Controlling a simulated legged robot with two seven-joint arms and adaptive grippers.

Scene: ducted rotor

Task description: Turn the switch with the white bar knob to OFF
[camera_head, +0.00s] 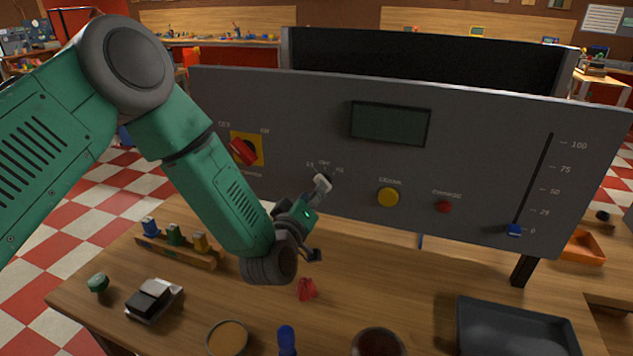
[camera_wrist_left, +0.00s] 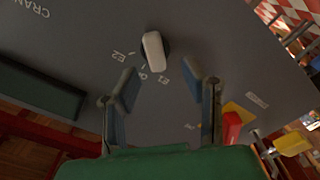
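The white bar knob (camera_head: 322,184) is on the grey panel, with labels E1, OFF and E2 above it in the head view. It also shows in the left wrist view (camera_wrist_left: 153,50), where the panel appears upside down. Its bar is slightly tilted there, one end near the OFF and E1 labels; I cannot tell its exact setting. My left gripper (camera_head: 310,230) is in front of the panel, just below the knob in the head view. In the wrist view its fingers (camera_wrist_left: 159,84) are spread apart and empty, with the knob beyond the tips. My right gripper is not in view.
A red switch (camera_head: 242,151) on a yellow plate is left of the knob. A yellow button (camera_head: 388,197), red button (camera_head: 444,207) and blue slider (camera_head: 514,230) are to the right. Below, the wooden table (camera_head: 245,307) holds a dark tray (camera_head: 462,335) and small objects.

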